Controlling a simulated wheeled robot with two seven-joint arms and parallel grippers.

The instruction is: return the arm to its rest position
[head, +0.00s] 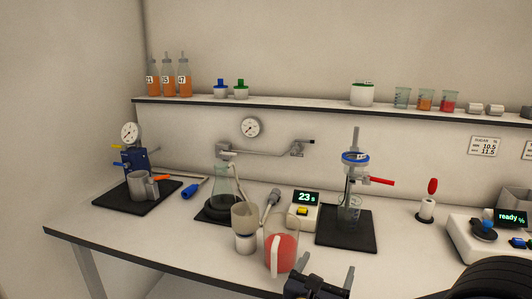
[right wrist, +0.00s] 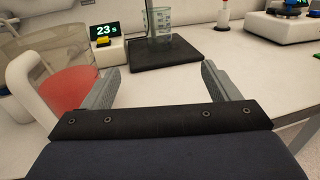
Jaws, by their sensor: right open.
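My right gripper (head: 326,275) is at the front edge of the bench in the head view, its two fingers spread apart with nothing between them. In the right wrist view the open fingers (right wrist: 165,90) point over the bare bench top. A clear jug (head: 281,252) with red liquid and a white handle stands just left of the gripper. The jug also shows at the left of the right wrist view (right wrist: 75,95), close to the left finger. My left gripper is in neither view.
The bench (head: 370,275) holds a timer reading 23 (head: 303,210), a stand on a black mat (head: 346,238), a beige cup (head: 244,220), a flask (head: 225,185) and a meter (head: 490,240). A wall shelf (head: 300,105) carries bottles and beakers.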

